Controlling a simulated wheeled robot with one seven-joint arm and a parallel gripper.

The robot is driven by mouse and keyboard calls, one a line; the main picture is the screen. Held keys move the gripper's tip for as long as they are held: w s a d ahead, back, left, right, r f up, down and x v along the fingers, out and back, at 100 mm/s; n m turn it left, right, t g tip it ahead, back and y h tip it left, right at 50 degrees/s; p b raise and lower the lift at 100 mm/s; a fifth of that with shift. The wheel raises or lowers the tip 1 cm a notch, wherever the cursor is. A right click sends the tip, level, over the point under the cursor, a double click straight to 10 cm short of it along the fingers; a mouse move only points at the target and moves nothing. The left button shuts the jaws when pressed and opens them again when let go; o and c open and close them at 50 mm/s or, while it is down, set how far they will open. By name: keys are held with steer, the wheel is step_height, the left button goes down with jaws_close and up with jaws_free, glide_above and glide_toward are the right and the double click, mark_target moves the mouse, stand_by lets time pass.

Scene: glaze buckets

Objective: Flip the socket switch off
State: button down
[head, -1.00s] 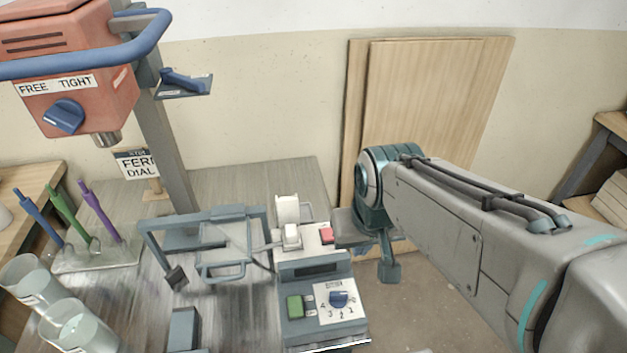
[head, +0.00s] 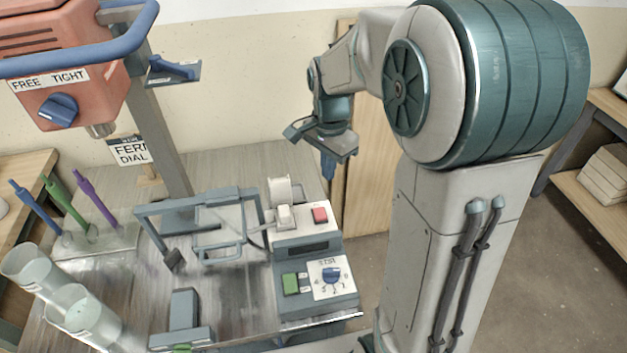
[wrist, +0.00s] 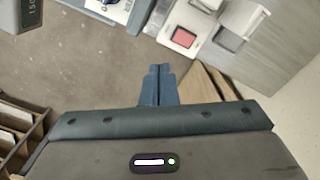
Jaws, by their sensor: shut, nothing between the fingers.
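The socket (head: 300,226) is a pale plate at the back of the grey control box, with a white plug (head: 285,215) in it and a red switch (head: 320,214) at its right. The red switch also shows in the wrist view (wrist: 184,38), beyond my fingers. Which way the switch is tipped is too small to tell. My gripper (head: 328,176) is shut and empty, pointing down, above and behind the switch and apart from it. Its blue fingers (wrist: 157,70) lie together in the wrist view.
The control box (head: 315,285) has a green button (head: 290,284) and a blue dial (head: 331,275). A wire frame (head: 215,225) stands to its left, by the drill press (head: 65,75). Boards (head: 370,190) lean on the wall behind my gripper.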

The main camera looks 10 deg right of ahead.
mark_target(321, 215)
steer(key=w+f+m+g+p, duration=0.1)
steer(key=w+f+m, duration=0.4)
steer(key=w+m, duration=0.1)
steer(key=shift+w+f+g, duration=0.25)
steer(key=shift+w+g, duration=0.05)
steer(key=shift+w, duration=0.45)
steer(key=shift+a, duration=0.1)
steer(key=f, duration=0.4)
steer(key=s+f+p, duration=0.1)
steer(key=f, duration=0.4)
steer(key=s+f, duration=0.1)
steer(key=f, duration=0.3)
steer(key=shift+s+f, duration=0.25)
steer(key=shift+f, duration=0.15)
